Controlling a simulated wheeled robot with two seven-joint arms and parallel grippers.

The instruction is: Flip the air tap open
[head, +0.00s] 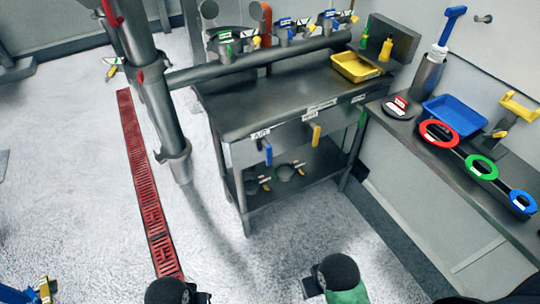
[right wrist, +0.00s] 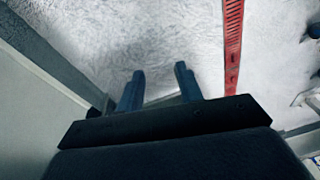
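The front edge of the steel bench carries a tag that seems to read AIR (head: 261,134). Below it a blue tap handle (head: 267,152) hangs down. A green handle (head: 362,118) is at the bench's right end. No gripper is near these handles. In the right wrist view my right gripper (right wrist: 159,82) is open, with two blue fingers apart and nothing between them, above the pale floor. My left gripper cannot be made out.
A yellow tray (head: 356,67) sits on the bench. A side counter at right holds a blue tray (head: 455,114) and coloured rings. A steel post (head: 150,90) stands left of the bench. A red floor grate (head: 143,185) runs beside it. Floor before the bench is clear.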

